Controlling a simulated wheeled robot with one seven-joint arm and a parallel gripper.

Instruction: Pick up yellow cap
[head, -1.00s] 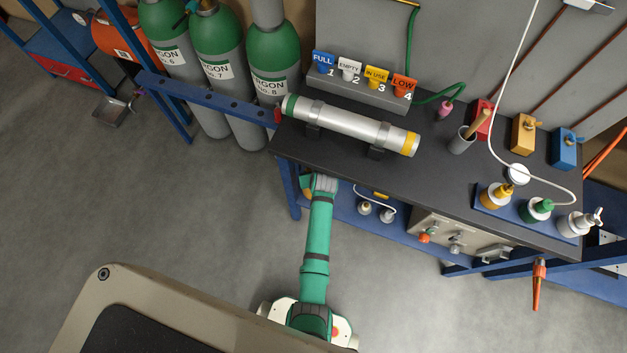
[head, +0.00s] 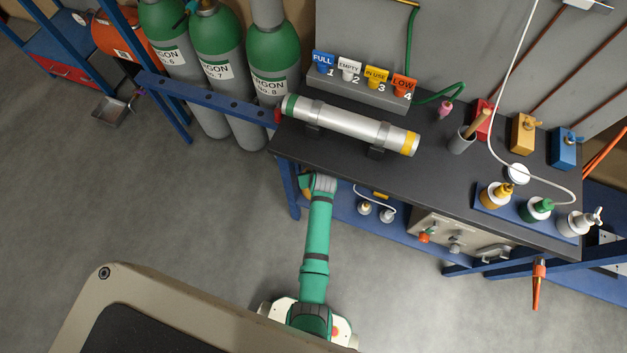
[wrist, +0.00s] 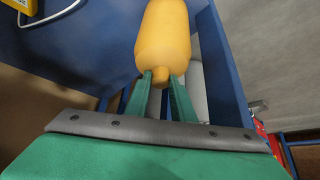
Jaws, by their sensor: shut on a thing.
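The yellow cap (wrist: 165,42), a rounded cylinder with a narrow stub at its near end, fills the upper middle of the wrist view. My gripper (wrist: 160,76) has its two green fingers shut on the stub, one on each side. In the head view only a small yellow patch (head: 306,193) shows beside the end of my arm, by the bench's front left leg. The fingers are hidden there by my own arm.
The dark bench top (head: 440,190) overhangs a blue lower shelf (head: 405,224) with small fittings and a grey box (head: 460,238). A silver cylinder (head: 345,122) lies on the bench. A blue leg (head: 290,190) stands close left of my wrist.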

